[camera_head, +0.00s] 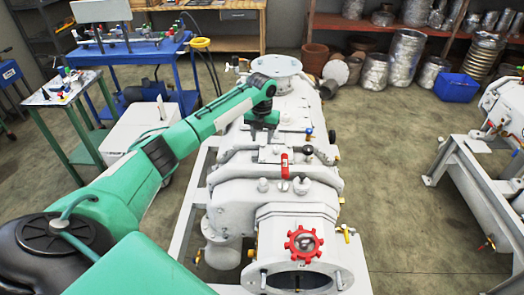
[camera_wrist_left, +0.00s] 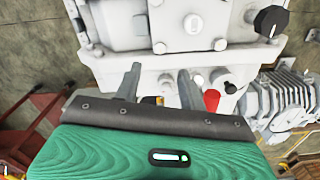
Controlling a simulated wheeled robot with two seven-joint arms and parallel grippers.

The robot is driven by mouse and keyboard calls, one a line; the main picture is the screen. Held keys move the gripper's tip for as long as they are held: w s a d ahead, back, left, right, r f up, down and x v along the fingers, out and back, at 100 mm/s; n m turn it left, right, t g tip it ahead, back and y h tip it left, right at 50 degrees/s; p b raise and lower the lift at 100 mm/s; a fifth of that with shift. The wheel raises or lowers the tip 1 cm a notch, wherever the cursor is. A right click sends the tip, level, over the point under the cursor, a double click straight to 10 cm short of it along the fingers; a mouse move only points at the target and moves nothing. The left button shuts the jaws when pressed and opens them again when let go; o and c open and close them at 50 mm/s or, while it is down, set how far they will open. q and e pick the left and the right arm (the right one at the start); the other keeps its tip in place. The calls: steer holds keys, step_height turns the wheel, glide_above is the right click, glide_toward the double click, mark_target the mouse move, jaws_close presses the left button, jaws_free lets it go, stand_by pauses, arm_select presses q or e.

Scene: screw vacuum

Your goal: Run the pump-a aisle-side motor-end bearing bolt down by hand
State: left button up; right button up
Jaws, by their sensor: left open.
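The white pump (camera_head: 275,195) stands on a white frame in the middle of the head view. My left gripper (camera_head: 263,137) hangs fingers-down over the top of the pump's middle section, behind the red handle. In the left wrist view its two fingers (camera_wrist_left: 159,76) stand apart with nothing gripped between them, beside a bolted white cover (camera_wrist_left: 190,20). Small bolt heads (camera_wrist_left: 159,48) show on the cover's near edge. I cannot tell which bolt is the motor-end bearing bolt. My right gripper is not in view.
A red handle (camera_head: 284,166) and a black knob (camera_head: 307,151) stick up close to the gripper. A red handwheel (camera_head: 303,243) sits at the pump's near end. A blue cart (camera_head: 130,50) and green table (camera_head: 65,95) stand left.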

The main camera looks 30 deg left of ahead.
arm_select(q)
step_height(320, 180, up, 6)
steer(key=shift+b, duration=0.45)
steer(key=shift+r, duration=0.15)
